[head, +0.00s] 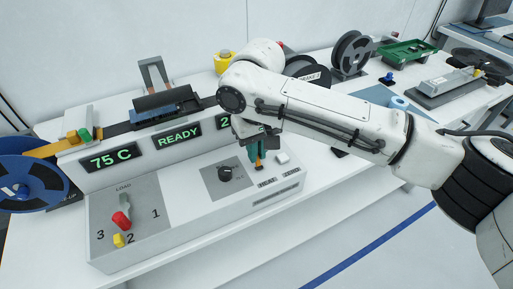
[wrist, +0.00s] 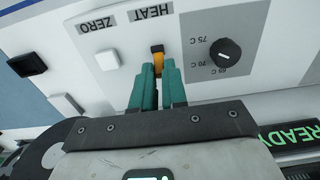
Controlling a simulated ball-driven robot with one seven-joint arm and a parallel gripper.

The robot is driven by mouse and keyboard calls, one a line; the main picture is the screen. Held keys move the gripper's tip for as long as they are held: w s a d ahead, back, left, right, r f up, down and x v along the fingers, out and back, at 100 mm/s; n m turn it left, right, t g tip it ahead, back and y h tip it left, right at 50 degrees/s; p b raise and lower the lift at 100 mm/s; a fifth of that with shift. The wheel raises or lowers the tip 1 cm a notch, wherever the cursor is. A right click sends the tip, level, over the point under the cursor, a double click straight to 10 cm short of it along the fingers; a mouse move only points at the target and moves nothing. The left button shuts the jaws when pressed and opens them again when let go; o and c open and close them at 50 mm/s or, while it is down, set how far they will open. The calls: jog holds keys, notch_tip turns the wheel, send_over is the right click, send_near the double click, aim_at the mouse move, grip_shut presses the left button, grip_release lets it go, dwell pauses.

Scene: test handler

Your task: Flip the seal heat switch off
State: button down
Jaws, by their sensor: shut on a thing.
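The seal heat switch is a small orange switch (head: 258,164) on the front panel of the white machine, by the HEAT label. It also shows in the wrist view (wrist: 157,60), between the teal fingertips. My gripper (head: 255,151) points down at the panel from above, and in the wrist view my gripper (wrist: 159,72) has its two fingers closed around the orange switch.
A white square button (head: 282,158) sits beside the switch by the ZERO label. A black temperature knob (head: 225,173) is on the other side. A red-handled load lever (head: 122,220) and a yellow knob (head: 119,240) stand at the left. Displays read 75 C and READY.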

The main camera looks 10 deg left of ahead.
aim_at(259, 163)
jog(key=shift+s+d+t+y+p, duration=0.35)
jog(key=shift+s+t+y, duration=0.25)
jog(key=shift+t, duration=0.3)
jog(key=shift+s+d+f+t+y+b, duration=0.15)
jog(key=shift+s+t+y+b, duration=0.15)
jog(key=shift+t, duration=0.2)
jog(key=shift+s+d+f+t+y+b, duration=0.1)
jog(key=shift+s+t+y, duration=0.05)
jog(key=shift+t+y, duration=0.3)
jog(key=t+b, duration=0.1)
jog(key=s+t+y+b, duration=0.1)
jog(key=b, duration=0.1)
jog(key=shift+d+f+t+y, duration=0.25)
jog(key=shift+d+f, duration=0.1)
jog(key=shift+d, duration=0.05)
jog(key=t+b, duration=0.1)
jog(key=y+b, duration=0.1)
jog(key=b, duration=0.1)
jog(key=shift+s+d+t, duration=0.25)
jog(key=shift+s+t, duration=0.05)
jog(key=shift+t, duration=0.1)
jog(key=c, duration=1.2)
grip_release()
jog(key=shift+r, duration=0.1)
jog(key=shift+o, duration=0.2)
jog(key=shift+r, duration=0.1)
